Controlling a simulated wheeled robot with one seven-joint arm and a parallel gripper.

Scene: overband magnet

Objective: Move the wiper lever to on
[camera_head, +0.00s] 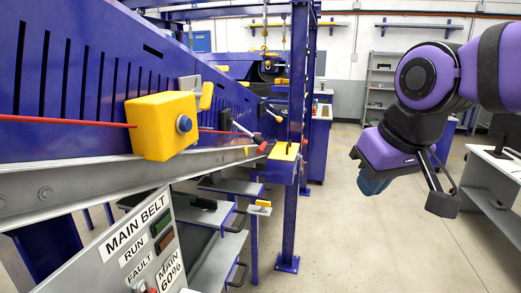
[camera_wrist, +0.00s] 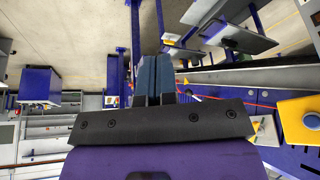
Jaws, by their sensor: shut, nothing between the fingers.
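Several levers show along the blue belt frame in the head view. One has a black grip and a red end (camera_head: 243,129), and another with a black grip (camera_head: 272,115) is farther back. My gripper (camera_head: 373,182) is raised at the right, well apart from these levers. Its blue fingers (camera_wrist: 154,79) are together and empty in the wrist view.
A yellow box with a blue button (camera_head: 165,125) sits on the red cord at the left. The MAIN BELT panel (camera_head: 150,245) is at the front left. A blue post (camera_head: 291,215) stands between the belt and my arm. A grey bench (camera_head: 490,190) is at the right; open floor (camera_head: 350,245) lies between.

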